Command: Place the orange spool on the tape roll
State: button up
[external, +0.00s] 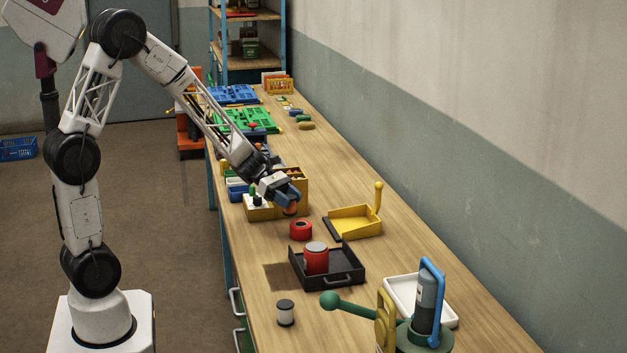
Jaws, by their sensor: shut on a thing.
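My gripper (289,203) is at the end of the arm, low over the bench, and is shut on the orange spool (291,210). Only a small part of the spool shows below the blue fingers. The tape roll (301,231) looks like a short red ring with a dark hole, lying flat on the bench. The spool is above and slightly left of the tape roll in the picture. A gap seems to show between them, but the exact height is hard to judge.
A black tray (347,277) holding a red can (316,258) is just in front of the roll. A yellow tray (352,221) with an upright post stands to the right. A compartmented yellow box (260,213) is left of the gripper. A dark-and-white spool (285,312) stands near the bench's left edge.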

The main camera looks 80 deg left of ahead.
jog(key=shift+w+a+f, duration=0.1)
jog(key=shift+w+a, duration=0.1)
jog(key=shift+w, duration=0.7)
jog(key=shift+w+a+f, duration=0.1)
jog(key=shift+w+a, duration=0.05)
jog(key=shift+w, duration=0.7)
jog(key=shift+f, duration=1.7)
jog(key=shift+f, duration=0.15)
jog(key=o, duration=0.9)
